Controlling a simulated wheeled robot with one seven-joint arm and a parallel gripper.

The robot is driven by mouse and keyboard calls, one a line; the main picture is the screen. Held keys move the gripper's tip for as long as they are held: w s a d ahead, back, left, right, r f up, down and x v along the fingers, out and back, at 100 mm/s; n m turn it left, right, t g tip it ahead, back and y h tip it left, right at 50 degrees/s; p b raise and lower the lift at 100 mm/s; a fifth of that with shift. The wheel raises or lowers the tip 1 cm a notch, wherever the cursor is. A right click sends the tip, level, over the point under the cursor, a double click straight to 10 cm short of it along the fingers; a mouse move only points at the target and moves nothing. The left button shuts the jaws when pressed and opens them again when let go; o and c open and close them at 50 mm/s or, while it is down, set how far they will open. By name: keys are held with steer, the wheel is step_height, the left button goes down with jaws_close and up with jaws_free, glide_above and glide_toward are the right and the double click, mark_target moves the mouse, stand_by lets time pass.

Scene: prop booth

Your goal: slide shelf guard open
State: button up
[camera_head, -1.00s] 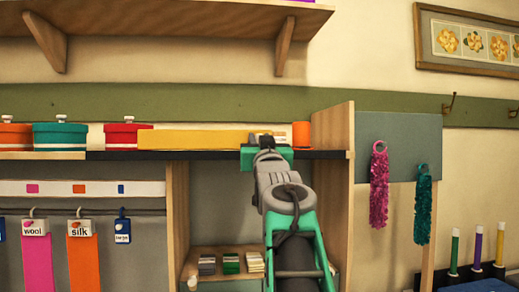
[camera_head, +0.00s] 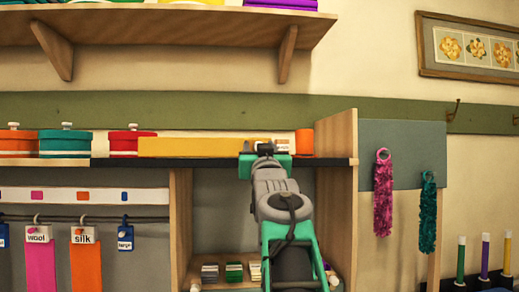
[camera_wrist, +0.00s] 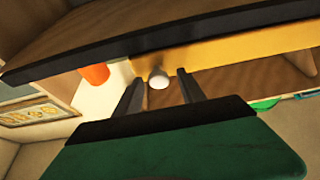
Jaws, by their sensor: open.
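The shelf guard is a long yellow panel (camera_head: 190,147) along the front edge of the dark-edged shelf in the head view. Its right end is behind my gripper (camera_head: 265,148). In the wrist view the yellow guard (camera_wrist: 230,50) carries a small white knob (camera_wrist: 158,81). My gripper (camera_wrist: 159,76) is open, with one dark finger on each side of the knob. I cannot tell whether either finger touches it. The knob is hidden in the head view.
An orange cup (camera_head: 304,142) stands to the right on the shelf, near an upright wooden side panel (camera_head: 338,190). Round lidded boxes (camera_head: 66,143) stand to the left. Tagged fabric strips (camera_head: 85,262) hang below. A wooden shelf (camera_head: 170,25) is overhead.

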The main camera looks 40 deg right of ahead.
steer(key=b+v, duration=0.3)
steer(key=v, duration=0.4)
steer(key=shift+s+a, duration=0.2)
steer(key=shift+s, duration=0.1)
steer(key=shift+f, duration=0.15)
